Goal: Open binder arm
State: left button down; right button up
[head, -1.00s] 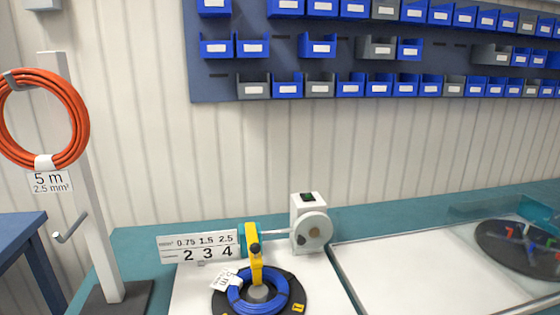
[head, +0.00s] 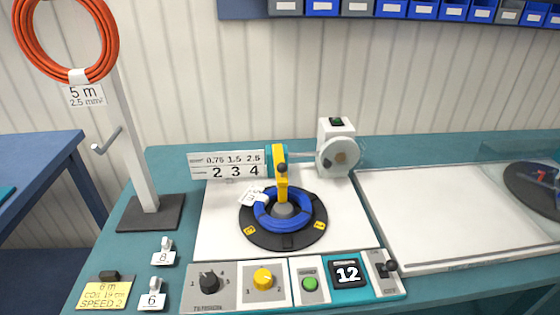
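The yellow binder arm (head: 282,180) stands behind the black reel disc and reaches forward over it to the grey hub (head: 284,210). A dark knob shows on the arm. A blue cable coil (head: 261,216) lies around the hub on the black disc (head: 283,241), with a white label (head: 252,197) at its left. Neither of my grippers shows in the head view.
A control panel (head: 223,297) with knobs, a green button, a display reading 12 and a lever runs along the front. An orange coil (head: 111,45) hangs on a white post at left. A glass-edged white board (head: 430,215) lies at right. Tags 8 and 6 stand front left.

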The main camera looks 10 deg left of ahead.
aim_at(281, 167)
jog(key=k+l+u, duration=0.2)
jog(key=u, duration=0.25)
jog(key=k+l+u, duration=0.1)
jog(key=k+u, duration=0.25)
jog(key=u, duration=0.15)
jog(key=k+u, duration=0.3)
jog(key=u, duration=0.15)
